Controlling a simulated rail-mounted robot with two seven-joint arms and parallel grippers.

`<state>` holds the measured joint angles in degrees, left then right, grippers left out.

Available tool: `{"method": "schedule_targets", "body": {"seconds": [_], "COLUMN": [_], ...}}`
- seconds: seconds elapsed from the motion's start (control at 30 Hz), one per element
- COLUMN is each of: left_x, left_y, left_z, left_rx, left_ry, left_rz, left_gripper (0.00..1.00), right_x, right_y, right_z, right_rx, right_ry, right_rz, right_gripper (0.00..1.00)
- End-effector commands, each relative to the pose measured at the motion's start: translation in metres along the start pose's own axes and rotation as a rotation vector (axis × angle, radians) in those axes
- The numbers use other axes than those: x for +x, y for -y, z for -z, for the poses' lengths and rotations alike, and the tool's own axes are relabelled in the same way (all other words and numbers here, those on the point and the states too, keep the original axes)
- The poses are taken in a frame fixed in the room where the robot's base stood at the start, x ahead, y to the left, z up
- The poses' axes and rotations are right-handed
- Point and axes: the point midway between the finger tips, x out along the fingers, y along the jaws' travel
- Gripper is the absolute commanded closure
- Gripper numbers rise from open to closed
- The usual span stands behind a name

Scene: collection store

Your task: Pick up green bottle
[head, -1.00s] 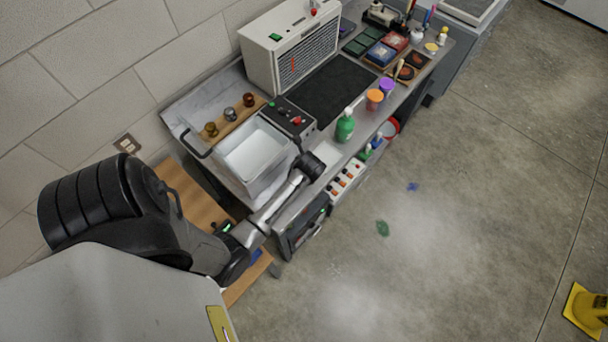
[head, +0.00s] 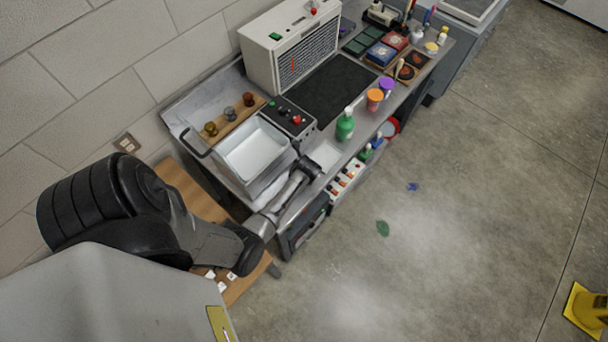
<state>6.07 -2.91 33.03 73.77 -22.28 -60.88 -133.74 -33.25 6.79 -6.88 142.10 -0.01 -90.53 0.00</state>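A green bottle (head: 345,127) with a pale top stands upright near the front edge of the grey counter (head: 328,153). A smaller green bottle (head: 366,152) sits lower down, below the counter's front edge. My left gripper (head: 311,168) is at the counter's front edge, to the left of and nearer than the large green bottle, with a gap between them. Its fingers are too small and dark to tell whether they are open or shut. My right gripper is not in view.
A white basin (head: 257,152) and a control box with buttons (head: 290,118) stand left of the bottle. Orange (head: 375,97) and purple (head: 387,85) lidded jars stand to its right. A vented machine (head: 290,48) is behind. A black mat (head: 333,88) lies clear.

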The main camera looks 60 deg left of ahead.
Motion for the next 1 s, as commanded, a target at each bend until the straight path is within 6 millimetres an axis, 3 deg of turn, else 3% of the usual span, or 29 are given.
{"method": "schedule_targets", "body": {"seconds": [0.2,0.8,1.0], "left_x": [0.0002,0.0000,-0.0002], "left_y": [-0.0002,-0.0002,-0.0003], "left_z": [-0.0004,-0.0006,-0.0006], "left_rx": [0.000,0.000,0.000], "left_ry": [0.001,0.001,0.001], "left_rz": [0.000,0.000,0.000], "left_gripper": [0.24,0.80,0.80], "right_x": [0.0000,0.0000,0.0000], "right_y": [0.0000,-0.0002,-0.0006], "right_z": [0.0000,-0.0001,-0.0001], "right_rx": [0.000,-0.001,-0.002], "right_ry": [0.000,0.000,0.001], "right_rz": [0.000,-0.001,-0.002], "right_gripper": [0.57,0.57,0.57]}}
